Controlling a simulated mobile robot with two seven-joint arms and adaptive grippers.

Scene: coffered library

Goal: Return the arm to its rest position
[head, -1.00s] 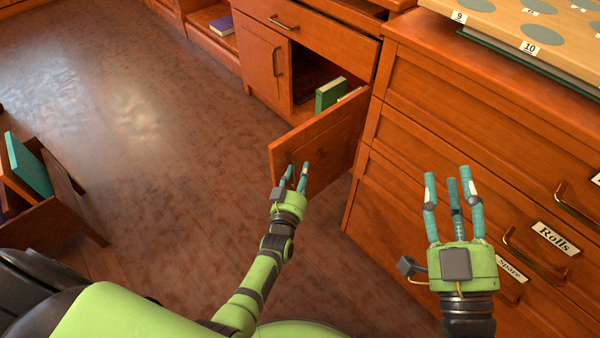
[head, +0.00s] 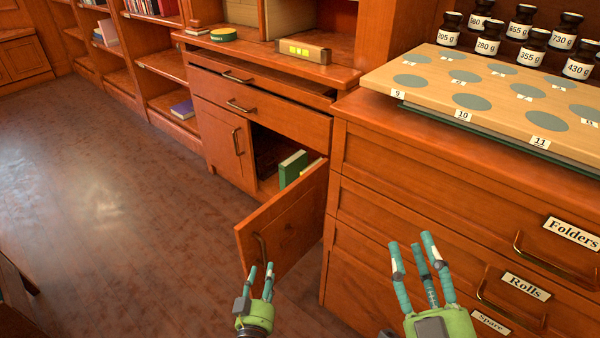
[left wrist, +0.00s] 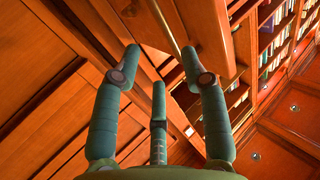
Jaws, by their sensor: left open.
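My left gripper (head: 261,274) is low in the middle of the head view, open, with its fingers pointing up and away. Its fingertips appear just below the handle (head: 259,248) of the open cabinet door (head: 287,220); I cannot tell how much depth lies between them. In the left wrist view the left gripper (left wrist: 162,62) has its fingers spread, with nothing held between them. My right gripper (head: 412,245) is in front of the drawer unit at the right, its fingers apart and empty. Most of both arms is outside the head view.
The open door juts into the room; green books (head: 292,168) stand inside its cabinet. The drawer unit (head: 400,190) with labelled drawers stands close at the right, bearing a board with round pads (head: 411,80) and several jars. Open floor (head: 110,220) lies at the left.

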